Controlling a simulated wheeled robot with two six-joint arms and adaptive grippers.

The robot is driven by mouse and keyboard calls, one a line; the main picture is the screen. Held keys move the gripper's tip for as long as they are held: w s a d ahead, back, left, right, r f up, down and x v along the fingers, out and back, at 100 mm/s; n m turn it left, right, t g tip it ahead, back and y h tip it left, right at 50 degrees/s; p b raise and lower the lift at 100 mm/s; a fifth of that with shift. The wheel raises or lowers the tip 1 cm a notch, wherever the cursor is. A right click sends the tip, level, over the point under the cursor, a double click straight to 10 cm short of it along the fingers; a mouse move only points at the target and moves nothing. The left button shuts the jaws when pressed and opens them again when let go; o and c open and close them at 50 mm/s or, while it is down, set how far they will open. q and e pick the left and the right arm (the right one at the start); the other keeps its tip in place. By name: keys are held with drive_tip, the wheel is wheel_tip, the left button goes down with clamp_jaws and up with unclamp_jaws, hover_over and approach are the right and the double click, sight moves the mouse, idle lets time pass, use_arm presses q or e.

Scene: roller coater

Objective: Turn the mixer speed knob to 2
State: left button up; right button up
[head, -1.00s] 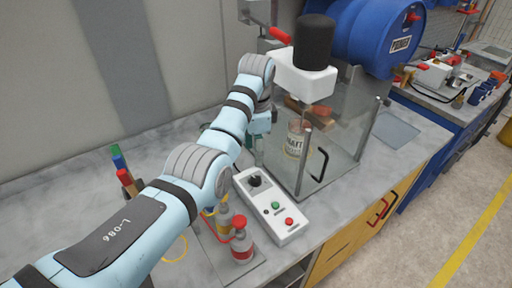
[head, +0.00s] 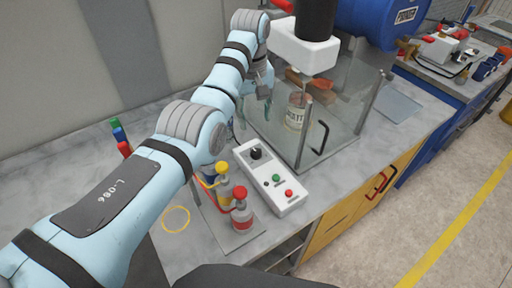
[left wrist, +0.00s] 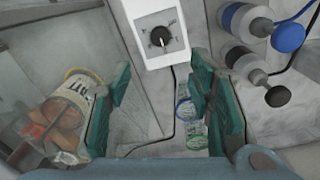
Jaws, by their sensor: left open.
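The white control box (head: 270,178) lies on the bench in front of the mixer. Its black speed knob (head: 256,153) is at the far end, with a green and a red button nearer. In the left wrist view the knob (left wrist: 160,37) has a pale pointer line; the scale marks are too small to read. My left gripper (head: 252,112) is beyond the box, beside the clear enclosure, apart from the knob. In the left wrist view its teal fingers (left wrist: 160,100) are apart and empty, with the knob above the gap. My right gripper is not seen.
The mixer's white head (head: 303,47) and clear enclosure (head: 345,115) with a labelled jar (head: 297,110) stand right of my left gripper. Bottles with a red cap (head: 241,210) and a yellow cap (head: 221,178) stand left of the box. A dark cable runs from the box.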

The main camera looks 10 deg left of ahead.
sight(256, 152)
use_arm(q)
wheel_tip(256, 152, down, 14)
drive_tip(key=shift+w+d+r+b, duration=0.1)
drive_tip(key=shift+d+b, duration=0.05)
drive_tip(key=shift+b, duration=0.8)
